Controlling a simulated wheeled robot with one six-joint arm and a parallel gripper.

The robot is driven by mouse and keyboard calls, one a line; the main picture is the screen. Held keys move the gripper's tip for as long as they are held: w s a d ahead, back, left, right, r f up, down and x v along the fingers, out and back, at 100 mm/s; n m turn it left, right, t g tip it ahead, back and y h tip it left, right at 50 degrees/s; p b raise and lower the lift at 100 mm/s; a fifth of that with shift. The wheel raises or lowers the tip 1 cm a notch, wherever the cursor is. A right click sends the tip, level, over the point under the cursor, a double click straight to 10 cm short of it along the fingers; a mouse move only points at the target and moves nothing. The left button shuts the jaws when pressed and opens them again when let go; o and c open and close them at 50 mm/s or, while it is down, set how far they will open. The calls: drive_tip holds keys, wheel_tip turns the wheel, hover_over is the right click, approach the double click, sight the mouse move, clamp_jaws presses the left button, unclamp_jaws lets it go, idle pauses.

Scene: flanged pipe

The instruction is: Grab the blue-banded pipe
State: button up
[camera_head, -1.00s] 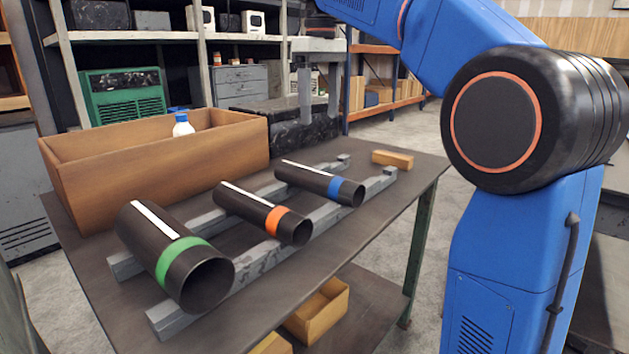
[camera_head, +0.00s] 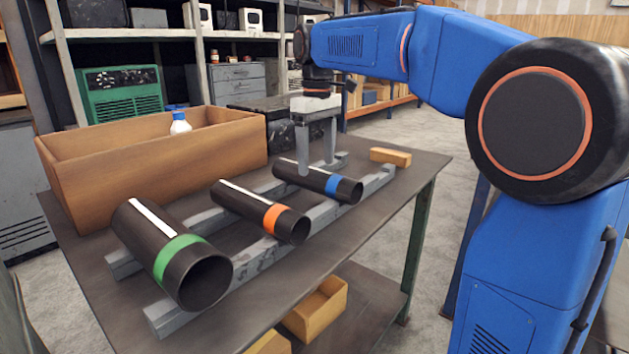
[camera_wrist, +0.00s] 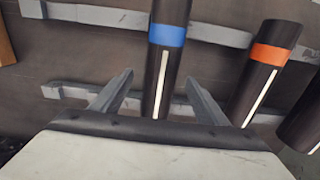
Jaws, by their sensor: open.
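The blue-banded pipe (camera_head: 316,181) is a dark tube with a blue ring near its front end and a white stripe along its top. It lies across two grey rails (camera_head: 266,248) on the table, at the right end of a row of pipes. My gripper (camera_head: 317,169) is open, pointing down over this pipe, with its fingers on either side of it in the head view. In the wrist view the blue-banded pipe (camera_wrist: 167,58) runs between the two open fingers (camera_wrist: 155,85). I cannot tell whether the fingers touch it.
An orange-banded pipe (camera_head: 247,206) and a larger green-banded pipe (camera_head: 165,245) lie on the same rails to the left. A brown box (camera_head: 150,180) with a white bottle (camera_head: 180,124) stands behind. A small wooden block (camera_head: 390,156) lies at the right; the table (camera_head: 372,210) is clear before it.

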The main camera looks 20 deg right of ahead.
sight(315, 173)
drive_tip(key=shift+w+a+f, duration=0.1)
drive_tip(key=shift+a+f, duration=0.05)
drive_tip(key=shift+f, duration=1)
drive_tip(key=shift+w+a+f, duration=0.1)
drive_tip(key=shift+f, duration=1.05)
drive_tip(key=shift+c, duration=0.6)
clamp_jaws()
drive_tip(key=shift+r, duration=0.1)
